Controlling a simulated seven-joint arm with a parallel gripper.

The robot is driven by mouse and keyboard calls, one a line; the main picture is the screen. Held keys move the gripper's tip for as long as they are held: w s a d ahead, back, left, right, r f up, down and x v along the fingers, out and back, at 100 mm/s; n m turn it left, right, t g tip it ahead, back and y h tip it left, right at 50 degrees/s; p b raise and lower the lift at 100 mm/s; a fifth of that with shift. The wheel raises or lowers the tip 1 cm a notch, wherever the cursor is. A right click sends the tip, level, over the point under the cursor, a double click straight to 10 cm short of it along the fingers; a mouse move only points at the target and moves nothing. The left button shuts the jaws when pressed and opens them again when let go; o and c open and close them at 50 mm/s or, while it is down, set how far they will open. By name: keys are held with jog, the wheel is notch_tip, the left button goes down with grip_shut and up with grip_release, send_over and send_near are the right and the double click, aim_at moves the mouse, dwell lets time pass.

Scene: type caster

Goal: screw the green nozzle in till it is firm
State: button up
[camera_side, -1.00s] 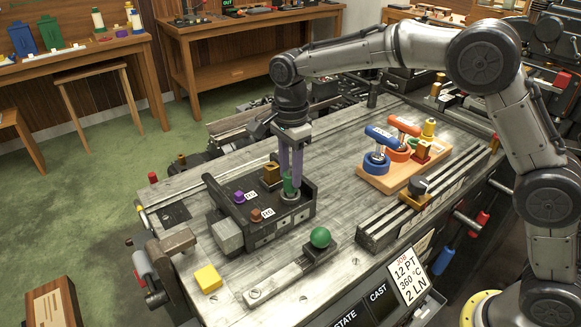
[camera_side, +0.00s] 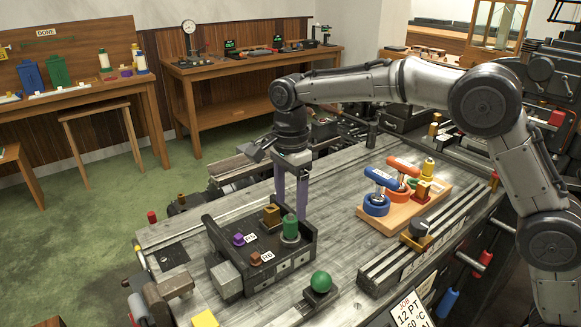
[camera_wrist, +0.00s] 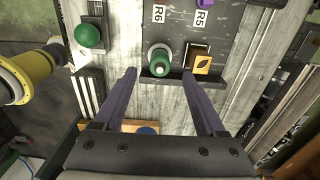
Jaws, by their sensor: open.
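The green nozzle (camera_side: 290,228) stands upright in a pale round seat near the right end of the dark block (camera_side: 262,272). In the wrist view the nozzle (camera_wrist: 160,62) shows from above, in line with the gap between my fingertips and a little beyond them. My gripper (camera_side: 291,203) is open and empty, its purple fingers spread and pointing down by the nozzle. In the wrist view my gripper (camera_wrist: 158,76) has a clear gap on both sides of the nozzle. How deep the nozzle's thread sits is hidden.
A brass square piece (camera_side: 271,215) stands close beside the nozzle. Purple (camera_side: 239,239) and brown (camera_side: 255,258) pieces sit by labels R5 and R6. A green ball knob (camera_side: 321,281) is in front. A wooden board (camera_side: 403,205) with coloured tools lies to the right.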

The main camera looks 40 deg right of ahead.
aim_at(290, 218)
notch_tip(290, 218, up, 10)
dwell(0.3)
jog(key=shift+f, duration=0.1)
